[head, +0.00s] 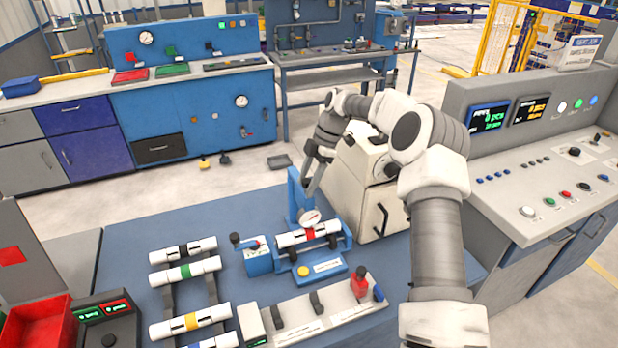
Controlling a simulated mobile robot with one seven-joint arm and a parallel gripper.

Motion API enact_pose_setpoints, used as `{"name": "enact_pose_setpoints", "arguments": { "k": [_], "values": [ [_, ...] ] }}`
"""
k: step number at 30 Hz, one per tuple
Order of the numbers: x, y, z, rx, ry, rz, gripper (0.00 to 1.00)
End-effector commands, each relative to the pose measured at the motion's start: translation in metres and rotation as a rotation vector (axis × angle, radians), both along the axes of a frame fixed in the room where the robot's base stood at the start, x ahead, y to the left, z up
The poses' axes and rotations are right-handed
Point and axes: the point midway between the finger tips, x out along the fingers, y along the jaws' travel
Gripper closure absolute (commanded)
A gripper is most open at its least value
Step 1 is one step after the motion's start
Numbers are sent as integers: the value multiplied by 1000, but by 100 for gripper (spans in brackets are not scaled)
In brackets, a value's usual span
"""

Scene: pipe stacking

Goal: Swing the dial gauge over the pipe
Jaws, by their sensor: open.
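The dial gauge (310,218) has a round white face and hangs from a blue upright arm (294,195). It is above the pipe with the red band (292,240), which lies across a blue cradle (346,240). From this view I cannot tell whether the gauge touches the pipe. My gripper (309,186) points down right beside the blue gauge arm, just above the dial. Its jaws are open; their small fingers partly overlap the gauge arm, and contact with it is unclear.
A rack on the left holds several white pipes with black, green, yellow and blue bands (184,272). A small blue box with a lever (258,258) stands left of the cradle. A grey panel with levers (315,308) lies in front. A cream machine housing (362,185) stands close behind my gripper.

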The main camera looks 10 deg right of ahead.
Motion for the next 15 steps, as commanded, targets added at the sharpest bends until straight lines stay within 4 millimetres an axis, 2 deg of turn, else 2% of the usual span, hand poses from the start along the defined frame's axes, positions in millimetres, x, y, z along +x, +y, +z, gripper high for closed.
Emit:
{"name": "enact_pose_setpoints", "arguments": {
  "k": [5,8,15],
  "values": [
    [2,-5,12,0,-3,-1,37],
    [3,-12,29,0,-4,-2,37],
    [8,-33,83,-1,-5,-3,37]
  ]
}}
